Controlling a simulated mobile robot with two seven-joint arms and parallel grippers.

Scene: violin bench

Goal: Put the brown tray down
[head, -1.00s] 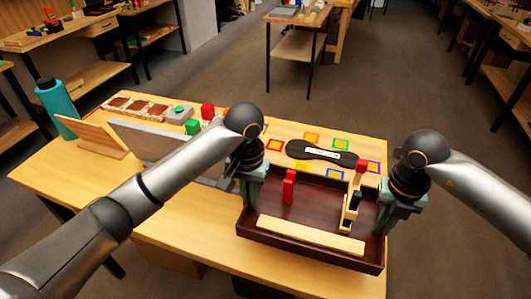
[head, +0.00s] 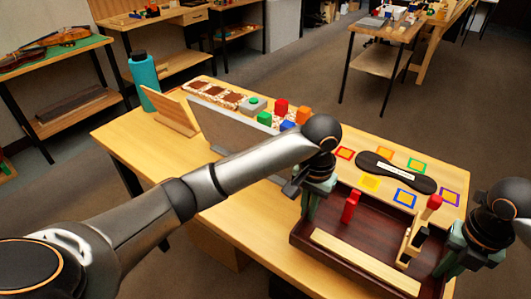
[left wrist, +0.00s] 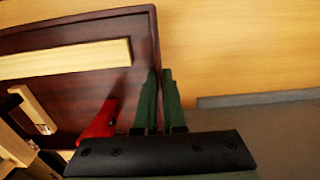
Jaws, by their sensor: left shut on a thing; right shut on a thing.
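The brown tray (head: 380,234) is a dark, shallow, open box at the near right of the bench. It holds a pale wooden bar (head: 365,262), a small red piece (head: 350,206) and a wooden clamp-like tool with a red end (head: 420,228). My left gripper (head: 308,206) is shut on the tray's left wall; the left wrist view shows its green fingers (left wrist: 160,98) on either side of that wall. My right gripper (head: 449,262) is shut on the tray's right wall. The tray looks level. Its underside is hidden, so I cannot tell whether it touches the bench.
The wooden bench (head: 150,155) has coloured square outlines (head: 405,197) and a black pad (head: 396,172) just behind the tray. A grey panel (head: 235,135), coloured blocks (head: 281,107) and a teal bottle (head: 144,80) stand further left and back.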

